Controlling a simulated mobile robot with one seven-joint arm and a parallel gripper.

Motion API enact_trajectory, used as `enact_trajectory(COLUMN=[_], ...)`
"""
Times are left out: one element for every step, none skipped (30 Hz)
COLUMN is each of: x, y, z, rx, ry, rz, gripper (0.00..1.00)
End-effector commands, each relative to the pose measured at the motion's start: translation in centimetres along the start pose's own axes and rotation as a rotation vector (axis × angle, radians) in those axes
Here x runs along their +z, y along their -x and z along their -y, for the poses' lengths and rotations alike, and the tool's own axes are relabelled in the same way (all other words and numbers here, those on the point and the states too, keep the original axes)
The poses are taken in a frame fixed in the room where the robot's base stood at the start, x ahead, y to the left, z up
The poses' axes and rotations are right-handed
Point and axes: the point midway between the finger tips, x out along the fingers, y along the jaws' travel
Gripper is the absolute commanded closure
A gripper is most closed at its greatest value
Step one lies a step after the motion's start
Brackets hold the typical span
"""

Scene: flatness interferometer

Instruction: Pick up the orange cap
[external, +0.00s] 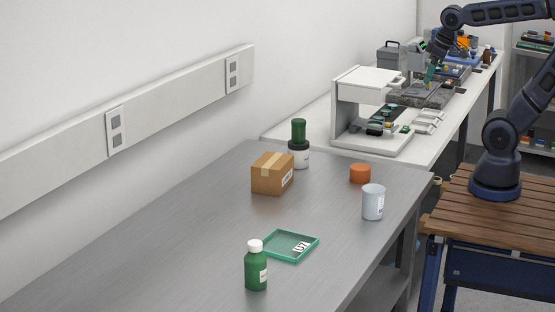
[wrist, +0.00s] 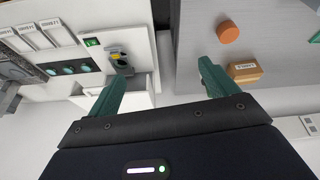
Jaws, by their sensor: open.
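The orange cap (external: 360,173) is a short round piece on the grey table near its far right end. In the wrist view the cap (wrist: 228,32) shows at the upper right, beyond the right finger and apart from it. My gripper (external: 431,74) is over the white bench at the back, well away from the cap. In the wrist view its two teal fingers (wrist: 161,72) are spread apart with nothing held between them.
A white cup (external: 373,203) stands just in front of the cap. A green tray (external: 275,253) and green bottle (external: 256,268) are nearer. A white instrument frame (external: 350,100) stands behind.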

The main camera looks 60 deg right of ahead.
Motion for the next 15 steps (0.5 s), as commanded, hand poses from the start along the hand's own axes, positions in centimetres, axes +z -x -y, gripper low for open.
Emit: enact_trajectory(x=[-0.9, -1.4, -2.1, -2.6, -3.1, -3.7, -4.2, -4.7, -5.2, -5.6, -6.1, -6.6, -7.0, -7.4, -7.8], y=[-0.7, -1.1, -1.6, -1.9, -2.4, -2.9, -3.3, -3.8, -4.4, -4.8, -5.3, -5.9, -6.4, -6.9, -7.6], z=[0.6, 0.9, 1.3, 1.7, 2.0, 2.5, 2.9, 3.3, 3.9, 4.3, 4.8, 5.4, 5.8, 6.3, 7.0], rx=[-0.008, -0.012, -0.018, -0.022, -0.027, -0.033, -0.038, -0.043, -0.05, -0.056, -0.061, -0.069, -0.074, -0.08, -0.088], ry=[0.052, 0.085, 0.128, 0.159, 0.192, 0.234, 0.265, 0.298, 0.341, 0.371, 0.404, 0.446, 0.478, 0.51, 0.553], rz=[0.02, 0.029, 0.04, 0.048, 0.056, 0.066, 0.073, 0.081, 0.092, 0.099, 0.107, 0.116, 0.123, 0.13, 0.14], gripper=[0.15, 0.15, 0.15, 0.15, 0.15, 0.15, 0.15, 0.15, 0.15, 0.15, 0.15, 0.15, 0.15, 0.15, 0.15])
